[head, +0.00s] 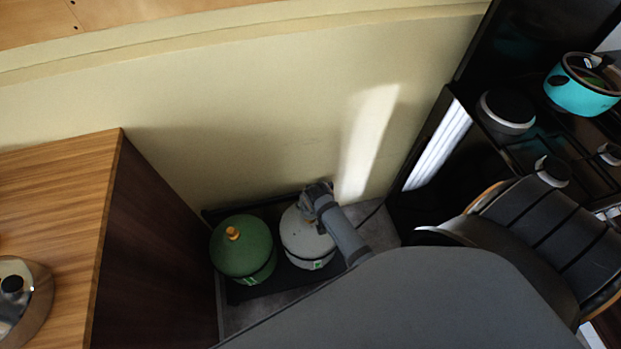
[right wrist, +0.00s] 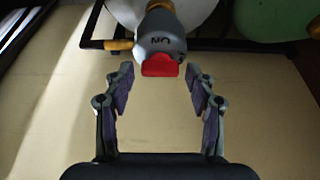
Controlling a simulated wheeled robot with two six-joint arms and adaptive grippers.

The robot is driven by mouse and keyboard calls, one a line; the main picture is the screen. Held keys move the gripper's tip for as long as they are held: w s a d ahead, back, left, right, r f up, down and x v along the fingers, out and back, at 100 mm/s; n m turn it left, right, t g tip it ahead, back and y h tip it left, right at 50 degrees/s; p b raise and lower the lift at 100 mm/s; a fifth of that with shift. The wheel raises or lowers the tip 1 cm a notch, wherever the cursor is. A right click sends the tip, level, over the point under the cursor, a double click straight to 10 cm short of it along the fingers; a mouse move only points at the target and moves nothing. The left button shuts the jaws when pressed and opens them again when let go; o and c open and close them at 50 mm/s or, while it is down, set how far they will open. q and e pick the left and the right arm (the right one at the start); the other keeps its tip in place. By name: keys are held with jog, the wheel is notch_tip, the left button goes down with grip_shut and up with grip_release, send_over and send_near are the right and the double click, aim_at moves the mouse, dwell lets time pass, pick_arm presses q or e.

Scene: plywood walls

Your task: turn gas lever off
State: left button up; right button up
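A white gas bottle (head: 306,240) stands on the floor by the wall. The grey regulator (right wrist: 160,35) on its top shows in the right wrist view, with upside-down lettering that looks like "ON". A red lever (right wrist: 160,66) sits at its near end. My right gripper (right wrist: 160,82) is open, its two fingers apart on either side of the picture; the red lever lies centred at the fingertips, with clear gaps on both sides. In the head view my right gripper (head: 316,194) is over the white bottle and hides the regulator and lever. My left gripper is not in view.
A green gas bottle (head: 243,250) with an orange top stands left of the white one. A wooden cabinet (head: 60,210) is at the left. A black stove (head: 510,150) with a turquoise pot (head: 582,88) is at the right. The cream wall (head: 260,110) is behind the bottles.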

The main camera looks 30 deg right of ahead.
jog(key=v, duration=0.7)
jog(key=shift+r, duration=0.2)
jog(key=shift+s, duration=0.1)
dwell(0.3)
jog(key=s+f+n+g, duration=0.1)
jog(key=s+f, duration=0.3)
jog(key=f, duration=0.3)
jog(key=s+d+f+n, duration=0.1)
jog(key=s+f, duration=0.4)
jog(key=f, duration=0.3)
jog(key=s+f+n+g, duration=0.1)
jog(key=s+f, duration=0.3)
jog(key=f, duration=0.3)
jog(key=s+d+f, duration=0.3)
jog(key=s+f, duration=0.1)
jog(key=s, duration=0.4)
jog(key=s+d+f+g+p, duration=0.1)
jog(key=s+d+f, duration=0.2)
jog(key=s, duration=0.6)
jog(key=shift+s+f+n, duration=0.3)
jog(key=shift+s+f, duration=0.05)
jog(key=shift+f, duration=0.4)
